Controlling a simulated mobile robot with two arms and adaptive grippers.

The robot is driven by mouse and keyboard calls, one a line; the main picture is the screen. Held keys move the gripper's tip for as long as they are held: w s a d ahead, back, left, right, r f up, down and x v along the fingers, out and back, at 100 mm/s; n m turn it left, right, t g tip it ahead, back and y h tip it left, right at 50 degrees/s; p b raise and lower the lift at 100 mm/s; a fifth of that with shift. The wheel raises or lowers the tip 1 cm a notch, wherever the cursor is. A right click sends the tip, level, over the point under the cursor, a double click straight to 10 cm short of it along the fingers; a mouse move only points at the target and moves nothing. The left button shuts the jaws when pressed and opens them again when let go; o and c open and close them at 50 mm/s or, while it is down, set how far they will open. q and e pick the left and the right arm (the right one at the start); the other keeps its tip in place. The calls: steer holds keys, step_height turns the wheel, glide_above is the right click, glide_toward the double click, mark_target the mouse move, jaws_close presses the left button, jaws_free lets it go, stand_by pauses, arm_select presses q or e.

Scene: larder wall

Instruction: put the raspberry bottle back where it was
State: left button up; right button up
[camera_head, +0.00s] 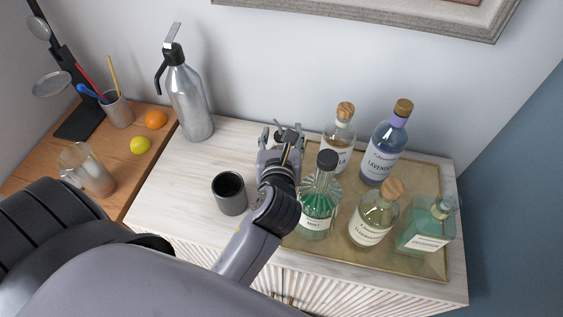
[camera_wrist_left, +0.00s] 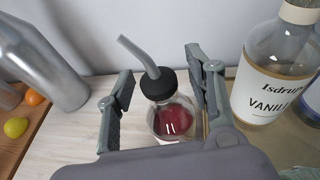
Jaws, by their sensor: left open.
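A small clear bottle with red contents, a black cap and a bent grey spout, which fits the raspberry bottle, shows in the left wrist view (camera_wrist_left: 172,122). Its label is not readable. It stands upright on the pale cabinet top, by the left edge of the brass tray (camera_head: 425,264). My left gripper (camera_head: 281,138) is open, with one finger on each side of the bottle; in the wrist view (camera_wrist_left: 160,92) gaps show between fingers and glass. In the head view my gripper hides most of the bottle. My right gripper is not in view.
The tray holds a mint bottle (camera_head: 318,205) close beside my wrist, a vanilla bottle (camera_head: 338,150), a lavender bottle (camera_head: 383,155), an elderflower bottle (camera_head: 373,218) and a teal bottle (camera_head: 425,230). A dark cup (camera_head: 229,195) and a silver siphon (camera_head: 190,105) stand left.

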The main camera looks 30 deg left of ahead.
arm_select(q)
steer(key=shift+s+r, duration=0.1)
steer(key=shift+s, duration=0.05)
steer(key=shift+c, duration=0.5)
jaws_close()
